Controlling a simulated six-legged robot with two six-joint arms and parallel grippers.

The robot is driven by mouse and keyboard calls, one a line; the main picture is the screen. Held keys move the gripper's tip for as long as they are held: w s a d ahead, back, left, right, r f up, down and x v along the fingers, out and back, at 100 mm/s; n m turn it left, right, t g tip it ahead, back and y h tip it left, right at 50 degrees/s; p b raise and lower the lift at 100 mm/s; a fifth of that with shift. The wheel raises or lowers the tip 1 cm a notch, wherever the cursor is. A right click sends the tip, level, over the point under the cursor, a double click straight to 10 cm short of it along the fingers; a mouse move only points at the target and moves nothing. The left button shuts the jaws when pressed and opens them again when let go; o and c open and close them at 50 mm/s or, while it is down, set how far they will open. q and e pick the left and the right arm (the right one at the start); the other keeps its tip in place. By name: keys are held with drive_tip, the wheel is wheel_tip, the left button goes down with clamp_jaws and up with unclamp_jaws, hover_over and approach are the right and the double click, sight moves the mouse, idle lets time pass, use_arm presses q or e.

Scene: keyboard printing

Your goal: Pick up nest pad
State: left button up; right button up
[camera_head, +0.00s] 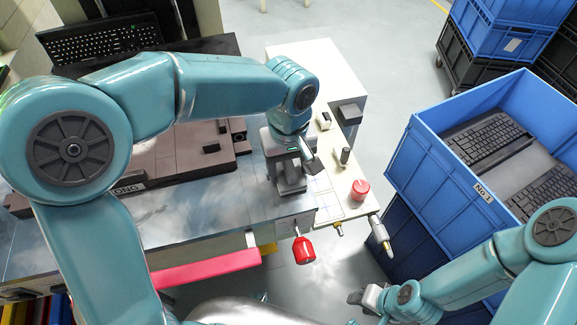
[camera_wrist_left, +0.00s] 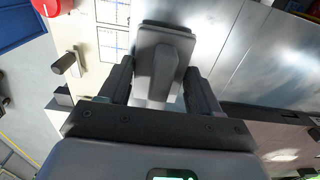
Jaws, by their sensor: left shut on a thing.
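My left gripper (camera_head: 288,168) is over the right end of the shiny metal worktop (camera_head: 180,216). In the left wrist view its two dark fingers (camera_wrist_left: 158,88) are shut on the raised grip of a grey block, the nest pad (camera_wrist_left: 165,42). The pad's wide flat end reaches out beyond the fingertips. In the head view the pad (camera_head: 291,187) is partly hidden by the gripper. I cannot tell whether it touches the worktop. My right gripper (camera_head: 368,298) is low at the lower right, away from the pad; its fingers are too small to read.
A brown-grey fixture (camera_head: 185,158) stands on the worktop, partly behind my left arm. A cream panel with a red button (camera_head: 360,188) and a black knob (camera_head: 345,156) lies just right of the left gripper. A blue crate (camera_head: 425,170) holding keyboards stands at right.

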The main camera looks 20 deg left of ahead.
sight(289, 163)
use_arm(q)
wheel_tip(289, 163, up, 20)
drive_tip(key=p, duration=0.3)
drive_tip(key=shift+f+p, duration=0.25)
drive_tip(key=shift+p, duration=0.05)
drive_tip(key=shift+o, duration=1)
drive_tip(key=shift+c, duration=0.3)
